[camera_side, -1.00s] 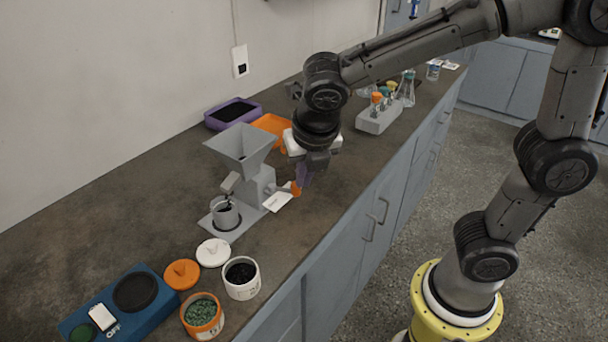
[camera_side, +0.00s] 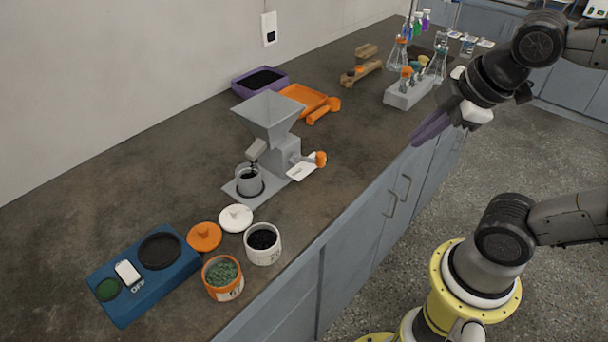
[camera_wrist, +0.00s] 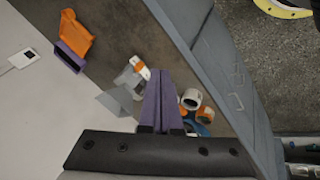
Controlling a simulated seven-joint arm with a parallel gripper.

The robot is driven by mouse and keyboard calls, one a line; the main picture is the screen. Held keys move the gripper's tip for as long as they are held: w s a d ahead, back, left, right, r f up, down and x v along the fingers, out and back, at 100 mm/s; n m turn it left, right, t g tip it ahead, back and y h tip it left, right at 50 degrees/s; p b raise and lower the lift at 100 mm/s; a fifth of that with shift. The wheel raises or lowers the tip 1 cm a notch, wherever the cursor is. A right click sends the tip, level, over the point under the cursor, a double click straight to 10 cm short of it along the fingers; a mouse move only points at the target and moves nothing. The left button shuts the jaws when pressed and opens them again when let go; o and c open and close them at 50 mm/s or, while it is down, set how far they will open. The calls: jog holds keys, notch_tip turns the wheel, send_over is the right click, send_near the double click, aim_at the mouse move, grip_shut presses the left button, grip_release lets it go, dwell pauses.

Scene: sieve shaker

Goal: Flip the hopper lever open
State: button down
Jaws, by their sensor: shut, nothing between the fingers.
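The grey hopper (camera_side: 268,115) stands on its base on the counter in the side view.
An open white jar (camera_side: 263,244), an orange jar (camera_side: 223,278), two lids and a blue scale (camera_side: 145,280) stand at front left. Purple (camera_side: 259,82) and orange trays lie behind the hopper. Counter between hopper and front edge is clear.

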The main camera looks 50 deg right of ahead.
jog(key=m, duration=0.2)
jog(key=s+a+f+m, duration=0.1)
jog(key=m, duration=0.2)
jog(key=s+m, duration=0.1)
jog(key=m, duration=0.2)
jog(key=shift+a+f+y, duration=0.25)
jog(key=shift+f+y, duration=0.15)
jog(key=c, duration=1.5)
grip_release()
jog(key=shift+m, duration=0.3)
jog(key=shift+o, duration=2.5)
jog(key=shift+s, duration=0.2)
jog(key=o, duration=0.3)
jog(key=w+r+n, duration=0.2)
jog(key=r, duration=0.1)
jog(key=w+r+n+g, duration=0.1)
jog(key=r, duration=0.1)
jog(key=shift+w, duration=0.2)
jog(key=shift+o, duration=0.2)
jog(key=n+g, duration=0.4)
jog(key=g, duration=0.1)
send_over(321, 154)
notch_tip(321, 154, down, 3)
notch_tip(321, 154, down, 14)
jog(key=shift+f, duration=0.1)
jog(key=shift+c, duration=0.2)
grip_shut()
